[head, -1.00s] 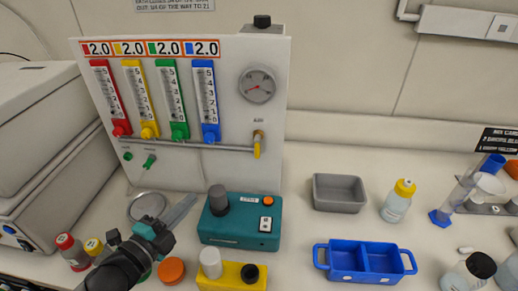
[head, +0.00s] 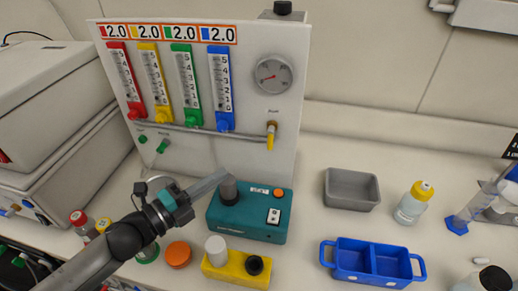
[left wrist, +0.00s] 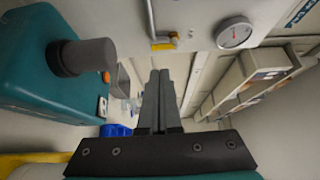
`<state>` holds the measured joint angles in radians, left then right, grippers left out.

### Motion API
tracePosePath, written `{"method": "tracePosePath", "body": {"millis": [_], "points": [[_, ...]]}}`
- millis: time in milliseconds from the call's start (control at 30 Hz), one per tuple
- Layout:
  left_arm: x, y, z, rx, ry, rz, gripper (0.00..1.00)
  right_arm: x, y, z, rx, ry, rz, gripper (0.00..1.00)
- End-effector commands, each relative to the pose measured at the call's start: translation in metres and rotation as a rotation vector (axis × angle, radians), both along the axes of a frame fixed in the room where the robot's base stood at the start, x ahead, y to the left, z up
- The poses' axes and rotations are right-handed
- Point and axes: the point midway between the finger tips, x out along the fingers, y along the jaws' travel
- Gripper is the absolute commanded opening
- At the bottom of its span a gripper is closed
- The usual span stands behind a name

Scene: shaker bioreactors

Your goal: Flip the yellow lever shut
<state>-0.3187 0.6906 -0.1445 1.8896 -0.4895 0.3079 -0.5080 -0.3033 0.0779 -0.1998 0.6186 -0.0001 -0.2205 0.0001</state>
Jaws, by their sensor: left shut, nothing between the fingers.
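The yellow lever (head: 271,139) hangs down from a brass valve on the right side of the white panel (head: 240,165), under the round gauge. In the left wrist view the lever (left wrist: 164,45) shows near the top centre, beyond my fingertips. My left gripper (head: 222,174) is shut and empty, in front of the panel beside the dark knob of the teal device, left of and below the lever and apart from it. In the left wrist view its fingers (left wrist: 159,75) are together. My right gripper is not in view.
The teal device (head: 246,220) with a dark knob stands close under my left gripper. A yellow block (head: 236,270), a grey tray (head: 351,190), a blue tray (head: 372,262) and a yellow-capped bottle (head: 414,204) stand on the bench. Several coloured flowmeters (head: 187,85) line the panel.

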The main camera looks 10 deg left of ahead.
Motion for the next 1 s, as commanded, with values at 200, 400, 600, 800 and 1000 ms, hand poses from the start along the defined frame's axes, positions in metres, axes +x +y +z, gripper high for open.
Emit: {"method": "tracePosePath", "body": {"millis": [200,400,600,800,1000], "points": [[0.024,-0.015,0.002,-0.002,-0.003,0.0,0.0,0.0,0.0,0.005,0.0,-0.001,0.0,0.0],[0.046,-0.03,0.002,-0.002,-0.002,0.0,0.0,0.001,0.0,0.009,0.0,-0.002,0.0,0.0],[0.069,-0.046,0.002,-0.002,-0.002,0.0,0.0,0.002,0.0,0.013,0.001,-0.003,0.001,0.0],[0.09,-0.06,0.002,-0.001,-0.002,-0.001,0.0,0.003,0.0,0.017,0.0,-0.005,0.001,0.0],[0.103,-0.069,0.001,-0.001,0.0,-0.001,0.0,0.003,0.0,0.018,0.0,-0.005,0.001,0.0]]}}
